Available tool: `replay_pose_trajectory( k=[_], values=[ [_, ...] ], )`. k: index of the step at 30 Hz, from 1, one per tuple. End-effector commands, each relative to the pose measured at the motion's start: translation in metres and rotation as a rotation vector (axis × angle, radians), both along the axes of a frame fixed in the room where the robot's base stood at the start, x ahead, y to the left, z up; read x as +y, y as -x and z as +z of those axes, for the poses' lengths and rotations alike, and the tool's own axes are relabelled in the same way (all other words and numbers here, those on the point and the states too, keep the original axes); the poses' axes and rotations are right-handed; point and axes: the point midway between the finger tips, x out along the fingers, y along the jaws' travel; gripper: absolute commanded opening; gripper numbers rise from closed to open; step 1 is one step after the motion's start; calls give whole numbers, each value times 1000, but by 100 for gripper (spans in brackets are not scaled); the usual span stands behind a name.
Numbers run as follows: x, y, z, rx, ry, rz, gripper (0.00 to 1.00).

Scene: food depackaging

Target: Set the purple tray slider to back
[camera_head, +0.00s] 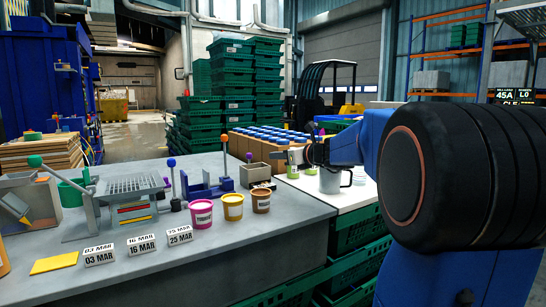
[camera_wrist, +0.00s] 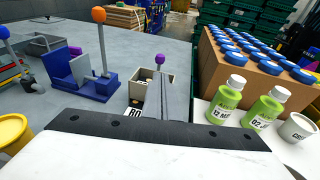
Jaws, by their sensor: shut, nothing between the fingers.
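The tray slider is a small grey-beige open box (camera_head: 255,174) with a purple ball knob (camera_head: 249,156), near the right end of the grey bench. In the wrist view the box (camera_wrist: 138,90) shows left of centre and its purple knob (camera_wrist: 160,61) stands at the tip of my fingers. My gripper (camera_head: 277,155) is shut and empty, reaching in from the right just beside the knob. In the wrist view its fingers (camera_wrist: 174,74) cover the box's right side. I cannot tell whether they touch the knob.
A blue holder (camera_head: 207,187) with an orange-knobbed lever (camera_head: 227,158) stands left of the box. A carton of blue-capped bottles (camera_wrist: 250,60) and green bottles (camera_wrist: 227,98) stand to the right.

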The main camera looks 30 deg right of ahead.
Motion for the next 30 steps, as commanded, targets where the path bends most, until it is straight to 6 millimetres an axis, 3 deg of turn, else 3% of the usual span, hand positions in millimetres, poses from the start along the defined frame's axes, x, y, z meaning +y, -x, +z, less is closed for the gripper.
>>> replay_pose_trajectory(
  k=[12,18,30],
  values=[
    [18,-72,-16,2,-1,3,0],
    [24,-98,-21,1,0,3,0],
    [26,-112,-23,0,0,1,0]
  ],
)
